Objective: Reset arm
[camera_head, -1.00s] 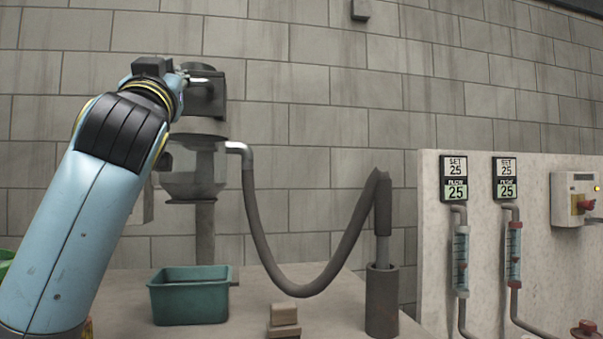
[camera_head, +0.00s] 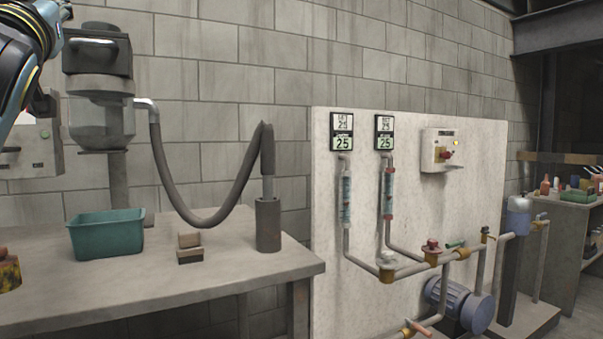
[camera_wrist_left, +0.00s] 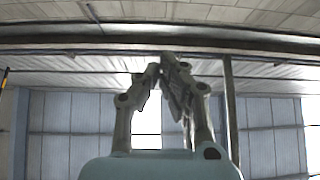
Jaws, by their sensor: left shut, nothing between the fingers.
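My left arm (camera_head: 22,58) shows only in part at the upper left edge of the head view, and its gripper cannot be made out there. In the left wrist view my left gripper (camera_wrist_left: 165,62) points up toward the ceiling. Its fingertips meet and hold nothing. My right gripper is in neither view. A grey machine (camera_head: 100,112) stands on the table, and a dark hose (camera_head: 205,217) runs from its spout to an upright holder (camera_head: 268,226).
A teal bin (camera_head: 106,236) and small stacked blocks (camera_head: 190,250) sit on the table (camera_head: 215,275). To the right stands a pale panel (camera_head: 330,235) with two flow displays, pipes and a blue pump (camera_head: 460,303). A cluttered bench (camera_head: 565,197) is at the far right.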

